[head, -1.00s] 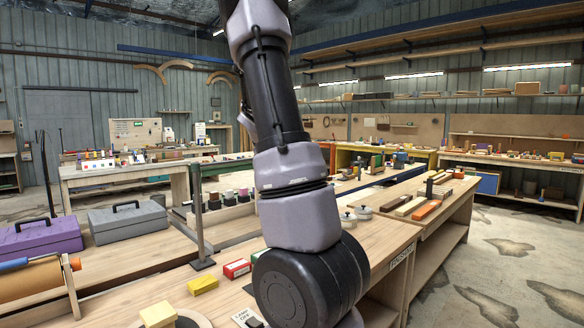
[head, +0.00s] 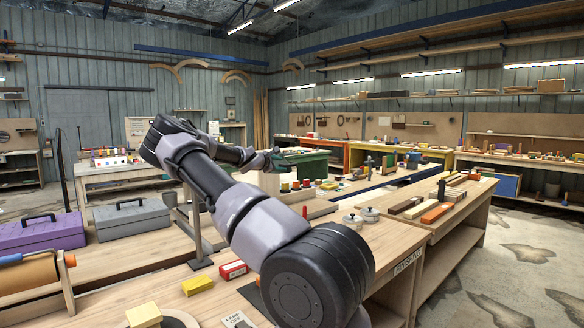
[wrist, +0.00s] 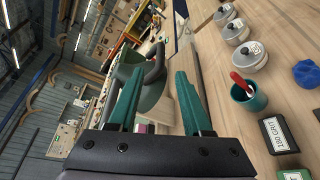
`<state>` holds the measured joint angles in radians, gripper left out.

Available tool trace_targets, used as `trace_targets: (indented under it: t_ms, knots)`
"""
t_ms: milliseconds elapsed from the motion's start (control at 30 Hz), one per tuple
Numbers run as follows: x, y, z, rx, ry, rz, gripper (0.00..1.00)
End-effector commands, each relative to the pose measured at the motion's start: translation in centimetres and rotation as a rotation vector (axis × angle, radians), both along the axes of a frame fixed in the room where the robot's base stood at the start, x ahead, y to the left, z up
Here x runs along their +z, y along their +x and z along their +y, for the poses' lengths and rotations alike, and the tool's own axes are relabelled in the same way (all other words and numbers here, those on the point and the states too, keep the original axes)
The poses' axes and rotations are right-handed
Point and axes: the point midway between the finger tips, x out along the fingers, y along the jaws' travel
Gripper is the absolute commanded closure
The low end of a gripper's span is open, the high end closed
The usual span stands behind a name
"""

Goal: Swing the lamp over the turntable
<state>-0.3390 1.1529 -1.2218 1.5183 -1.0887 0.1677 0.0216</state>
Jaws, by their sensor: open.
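A dark grey-green lamp shade (wrist: 150,98) with a curved, handle-like bar shows in the wrist view, beyond and between my fingers. My gripper (wrist: 155,78) is open, its two teal fingers spread on either side of that bar in the picture. I cannot tell whether they touch it. In the head view a grey upright post (head: 194,225), seemingly the lamp's stand, rises from a dark base plate. My arm hides what is above and behind it. The likely turntable (head: 182,318) is a round disc cut off at the bottom edge, with a pale yellow block (head: 144,315) there.
Yellow (head: 197,285) and red (head: 233,269) boxes lie on the bench near a card (head: 238,320). Purple (head: 42,232) and grey (head: 132,219) toolboxes stand left. Lidded tins (head: 369,214) and wooden blocks are right. A teal cup (wrist: 248,97) is on the bench.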

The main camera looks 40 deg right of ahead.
Motion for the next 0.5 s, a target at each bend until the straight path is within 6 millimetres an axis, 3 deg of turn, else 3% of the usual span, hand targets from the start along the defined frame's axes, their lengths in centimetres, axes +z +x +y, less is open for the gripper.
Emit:
trace_targets:
  t_ms: [300, 500]
  knots:
    - [-1.3, 2.1, -5.4, -0.003, 0.004, -0.003, 0.5]
    - [-1.9, 3.3, -7.9, -0.003, 0.004, -0.003, 0.5]
